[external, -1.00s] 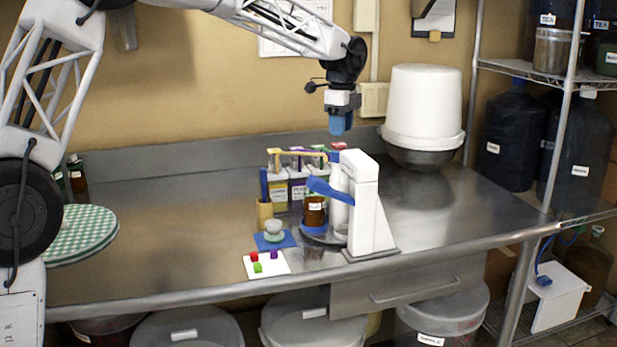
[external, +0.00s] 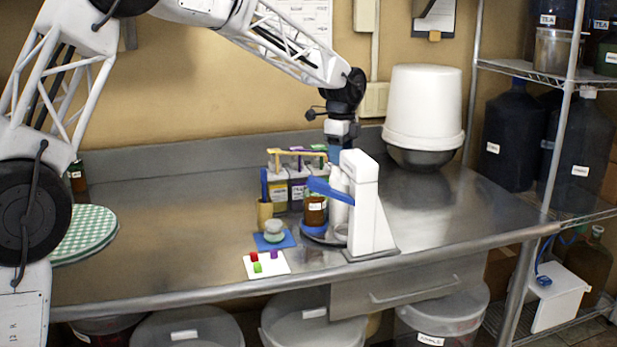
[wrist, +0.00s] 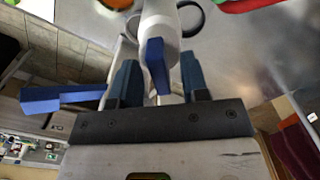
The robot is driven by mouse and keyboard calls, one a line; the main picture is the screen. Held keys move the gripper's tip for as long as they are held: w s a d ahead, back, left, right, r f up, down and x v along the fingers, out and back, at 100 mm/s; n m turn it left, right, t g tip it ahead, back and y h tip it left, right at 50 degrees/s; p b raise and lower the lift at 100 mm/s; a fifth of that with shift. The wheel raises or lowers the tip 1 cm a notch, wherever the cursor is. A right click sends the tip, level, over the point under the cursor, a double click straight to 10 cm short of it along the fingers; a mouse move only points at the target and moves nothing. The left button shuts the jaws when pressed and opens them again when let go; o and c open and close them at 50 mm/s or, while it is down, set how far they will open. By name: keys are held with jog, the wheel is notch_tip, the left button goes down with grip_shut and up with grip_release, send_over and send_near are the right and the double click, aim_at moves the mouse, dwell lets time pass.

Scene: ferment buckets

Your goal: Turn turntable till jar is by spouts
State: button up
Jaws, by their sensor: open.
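In the external view my gripper (external: 334,150) points down behind the top of a white upright press-like stand (external: 362,205) with a blue lever (external: 325,189). The stand partly hides its fingertips. A brown jar with a pale label (external: 315,211) stands on the round grey turntable (external: 312,238), at the stand's left. A white cylinder (external: 338,202) stands between jar and stand. In the wrist view my open fingers (wrist: 158,85) are either side of a blue tab (wrist: 157,66) in front of a white cylindrical part; I cannot tell whether they touch it.
Several pouches with coloured tops (external: 298,182) stand in a rack behind the jar. A yellow cup (external: 265,215), a small pale jar on a blue mat (external: 274,232) and a white card with coloured blocks (external: 266,263) lie left. The counter's right side is clear.

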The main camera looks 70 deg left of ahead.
jog(key=shift+f, duration=0.2)
grip_shut()
jog(key=shift+m, duration=9)
